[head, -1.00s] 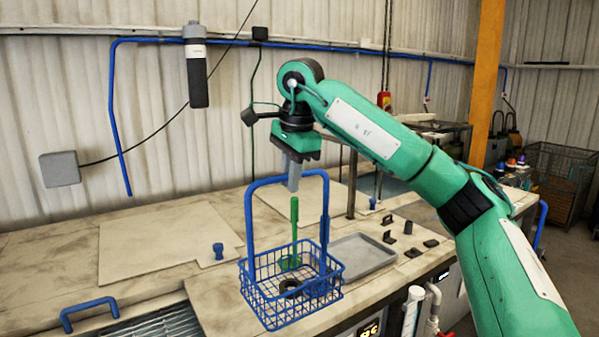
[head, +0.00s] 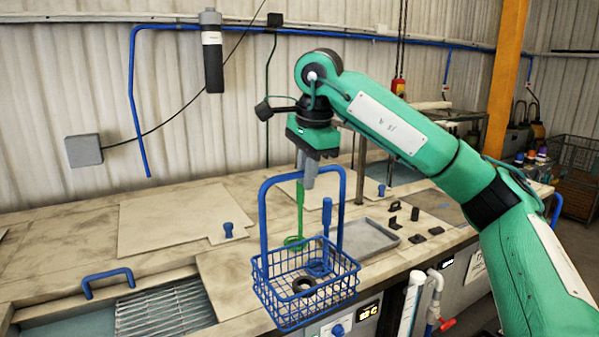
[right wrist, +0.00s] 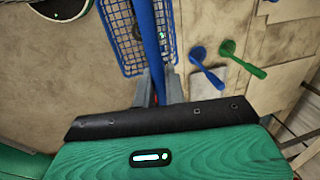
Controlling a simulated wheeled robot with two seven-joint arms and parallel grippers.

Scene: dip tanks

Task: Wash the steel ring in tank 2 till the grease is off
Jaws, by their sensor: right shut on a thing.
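The steel ring (head: 304,286) looks dark and lies in the blue wire basket (head: 300,318). At this size I cannot tell grease from shadow on it. My right gripper (head: 309,182) is shut on the top of the basket's tall blue handle (head: 264,222), and the basket hangs below it near the bench's front edge. The right wrist view shows the handle (right wrist: 148,40) between the fingers. My left gripper is out of view. A tank opening with a metal grating (head: 165,312) is at lower left; no tank number is readable.
A green ladle (head: 300,212) and a blue one (head: 326,218) stand behind the basket. A grey tray (head: 365,238) and small dark blocks (head: 418,238) lie to the right. A flat cover (head: 175,222) is at left. Control panels and pipes (head: 412,305) line the bench front.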

